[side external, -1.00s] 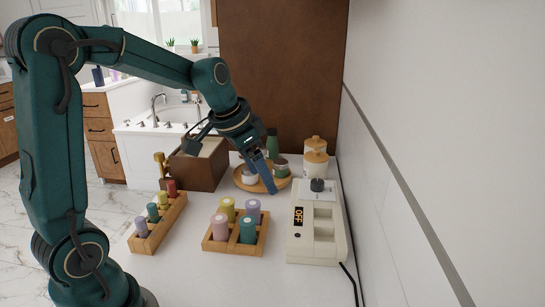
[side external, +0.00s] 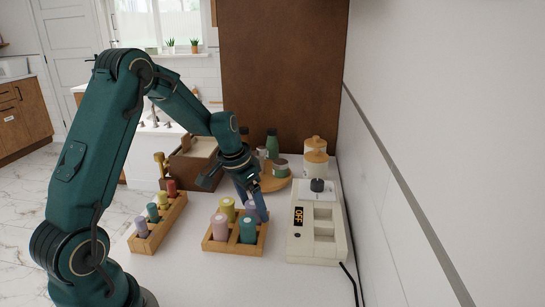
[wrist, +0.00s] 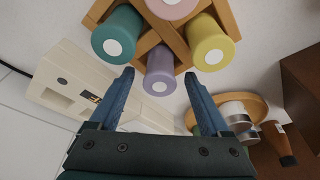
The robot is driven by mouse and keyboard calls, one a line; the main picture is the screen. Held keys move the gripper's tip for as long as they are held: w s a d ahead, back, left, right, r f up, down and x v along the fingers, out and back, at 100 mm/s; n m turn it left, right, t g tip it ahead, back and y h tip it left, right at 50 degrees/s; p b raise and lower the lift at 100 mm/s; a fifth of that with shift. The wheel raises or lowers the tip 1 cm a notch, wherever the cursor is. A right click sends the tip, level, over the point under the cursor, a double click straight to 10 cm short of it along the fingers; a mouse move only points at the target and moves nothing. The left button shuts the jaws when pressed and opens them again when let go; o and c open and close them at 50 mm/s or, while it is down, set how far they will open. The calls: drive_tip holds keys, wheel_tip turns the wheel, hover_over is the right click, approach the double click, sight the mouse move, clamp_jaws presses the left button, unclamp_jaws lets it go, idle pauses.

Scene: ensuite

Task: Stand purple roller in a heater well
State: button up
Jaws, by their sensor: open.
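The purple roller (wrist: 160,72) stands in a square wooden rack with teal, pink and yellow rollers. In the side view the purple roller (side external: 251,207) is partly hidden behind my gripper's blue fingers. My gripper (side external: 257,212) is at the rack's back right corner, pointing down. In the wrist view my gripper (wrist: 160,85) is open, with its fingers on either side of the purple roller and nothing held. The cream heater (side external: 317,230) stands to the right of the rack, with wells in its top and an OFF display. It also shows at left in the wrist view (wrist: 75,85).
A long wooden rack (side external: 158,222) with several smaller rollers stands at left. A round wooden tray (side external: 274,183) with jars and a brown box (side external: 192,165) are behind. The white wall is right of the heater. Counter in front is clear.

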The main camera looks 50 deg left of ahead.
clamp_jaws()
